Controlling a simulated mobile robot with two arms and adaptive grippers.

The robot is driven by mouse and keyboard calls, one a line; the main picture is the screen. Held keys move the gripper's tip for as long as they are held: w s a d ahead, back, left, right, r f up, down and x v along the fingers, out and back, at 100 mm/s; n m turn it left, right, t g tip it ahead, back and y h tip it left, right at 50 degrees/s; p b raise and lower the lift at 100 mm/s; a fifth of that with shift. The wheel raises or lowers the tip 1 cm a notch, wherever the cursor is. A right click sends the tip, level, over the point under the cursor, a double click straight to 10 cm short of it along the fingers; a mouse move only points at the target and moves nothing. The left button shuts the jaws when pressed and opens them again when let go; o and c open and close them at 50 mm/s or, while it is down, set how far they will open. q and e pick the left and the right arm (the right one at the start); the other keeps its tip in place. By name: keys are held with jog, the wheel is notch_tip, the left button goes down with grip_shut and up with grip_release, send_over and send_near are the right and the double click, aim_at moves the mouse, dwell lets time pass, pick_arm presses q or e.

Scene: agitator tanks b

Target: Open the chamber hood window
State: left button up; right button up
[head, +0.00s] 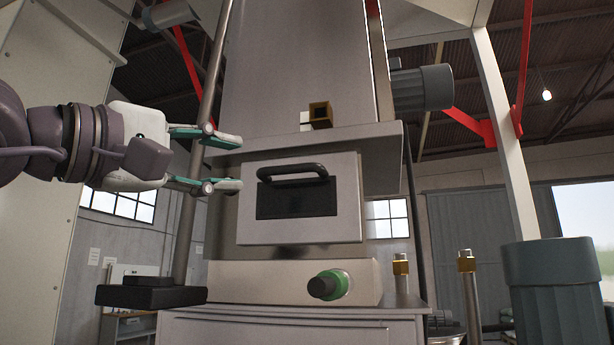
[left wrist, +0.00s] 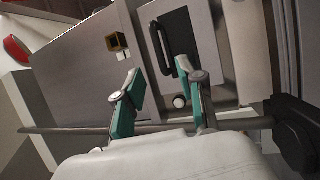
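The chamber hood window (head: 347,215) is a light grey panel with a dark pane (head: 297,200) on the metal chamber. A dark bar handle (head: 293,172) runs across the top of the pane. In the left wrist view the pane (left wrist: 183,38) and handle (left wrist: 160,50) show beyond the fingertips. My left gripper (head: 238,163) is open and empty, to the left of the window and apart from the handle, its teal fingers pointing right. It also shows in the left wrist view (left wrist: 156,68). My right gripper is in neither view.
A vertical pole (head: 189,205) stands behind my left gripper. A ledge (head: 330,139) juts out above the window. A green-ringed knob (head: 329,285) sits below it. Brass-topped posts (head: 467,262) and a grey ribbed motor (head: 556,290) stand at the right.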

aim_at(286, 170)
pick_arm(q)
jog(key=p+x, duration=0.1)
jog(key=x, duration=0.2)
jog(key=p+x, duration=0.2)
jog(key=x, duration=0.2)
jog(key=p+x, duration=0.2)
jog(key=x, duration=0.1)
jog(key=shift+w+d+r, duration=0.2)
jog(key=shift+d+r, duration=0.05)
jog(key=shift+r, duration=0.1)
jog(key=shift+w+d, duration=0.4)
jog(key=shift+w, duration=0.15)
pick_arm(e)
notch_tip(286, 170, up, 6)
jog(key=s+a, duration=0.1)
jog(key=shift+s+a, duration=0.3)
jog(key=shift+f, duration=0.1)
pick_arm(q)
grip_shut()
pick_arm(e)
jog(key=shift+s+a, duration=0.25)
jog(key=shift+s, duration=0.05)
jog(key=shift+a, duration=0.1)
